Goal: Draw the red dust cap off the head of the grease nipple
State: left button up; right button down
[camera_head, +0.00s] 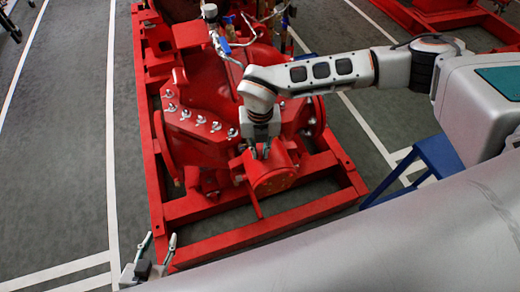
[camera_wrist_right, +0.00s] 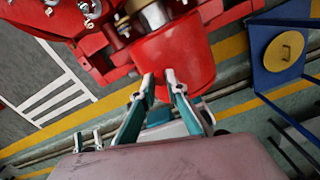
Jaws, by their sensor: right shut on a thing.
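My right gripper (camera_head: 260,155) reaches down onto the rounded end of the red bearing housing (camera_head: 272,180). In the right wrist view my right gripper (camera_wrist_right: 160,76) has its fingertips close together against the red housing (camera_wrist_right: 190,50). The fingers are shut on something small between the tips. The red dust cap and the grease nipple cannot be told apart from the red housing behind them; the fingertips largely hide that spot. My left gripper (camera_head: 158,248) is open and empty at the lower left, over the floor near the frame's front corner.
The red pump casing (camera_head: 205,85) with several bright studs stands behind on a red base frame (camera_head: 240,238). A blue stand (camera_head: 437,155) is at the right; it carries a yellow disc (camera_wrist_right: 284,51). Grey floor at the left is clear.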

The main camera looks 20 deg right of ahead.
aim_at(260, 154)
pick_arm(q)
jog(key=shift+w+r+p, duration=0.3)
jog(key=shift+r+p, duration=0.4)
jog(key=shift+r, duration=0.25)
jog(key=shift+w+r+p, duration=0.25)
jog(key=shift+r+p, duration=0.4)
jog(key=shift+r, duration=0.25)
pick_arm(e)
jog(key=shift+r, duration=1.6)
pick_arm(q)
jog(key=shift+r, duration=0.1)
pick_arm(e)
jog(key=shift+r, duration=0.15)
jog(key=shift+r+p, duration=1.8)
jog(key=shift+r, duration=0.65)
pick_arm(q)
jog(key=shift+t, duration=0.3)
jog(key=r, duration=0.4)
jog(key=shift+w, duration=0.35)
pick_arm(e)
jog(key=shift+f, duration=0.1)
